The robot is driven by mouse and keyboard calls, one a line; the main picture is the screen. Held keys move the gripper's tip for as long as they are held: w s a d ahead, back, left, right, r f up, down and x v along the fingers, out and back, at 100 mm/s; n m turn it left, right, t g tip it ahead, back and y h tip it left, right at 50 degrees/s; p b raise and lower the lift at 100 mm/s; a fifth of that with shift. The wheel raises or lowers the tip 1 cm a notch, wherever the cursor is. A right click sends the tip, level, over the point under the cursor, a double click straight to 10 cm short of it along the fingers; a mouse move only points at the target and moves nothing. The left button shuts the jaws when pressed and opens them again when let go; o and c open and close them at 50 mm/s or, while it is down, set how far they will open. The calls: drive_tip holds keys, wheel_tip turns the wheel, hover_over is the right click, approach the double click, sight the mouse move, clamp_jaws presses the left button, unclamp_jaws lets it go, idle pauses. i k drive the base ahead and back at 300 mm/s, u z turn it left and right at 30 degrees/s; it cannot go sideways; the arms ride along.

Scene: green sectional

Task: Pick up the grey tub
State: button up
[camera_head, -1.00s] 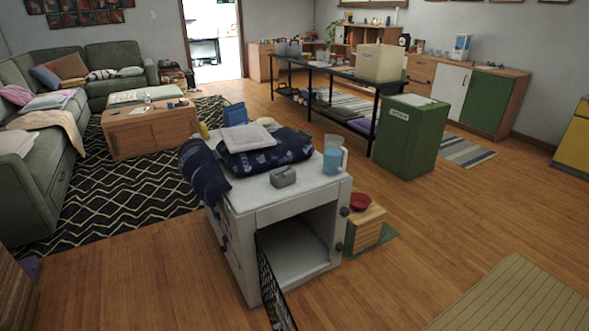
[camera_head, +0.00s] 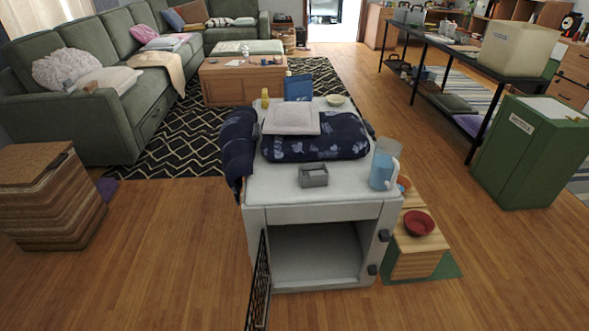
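A small grey tub (camera_head: 313,175) sits near the middle front of the top of a white cabinet (camera_head: 330,214). It stands just in front of a dark blue patterned folded cloth (camera_head: 318,148) and left of a clear jug with blue contents (camera_head: 384,168). The tub looks upright and its top is in plain view. My gripper is not in view.
The cabinet's front is open, with a dark door (camera_head: 260,283) swung out at its left. A red bowl (camera_head: 418,223) sits on a low wooden block beside it. A cork-like block (camera_head: 48,195) stands at left. The floor in front is clear.

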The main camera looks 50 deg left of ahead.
sight(315, 175)
drive_tip(key=u, duration=0.75)
drive_tip(key=i, duration=0.9)
drive_tip(key=u, duration=1.25)
drive_tip(key=i, duration=0.4)
drive_tip(key=u, duration=0.3)
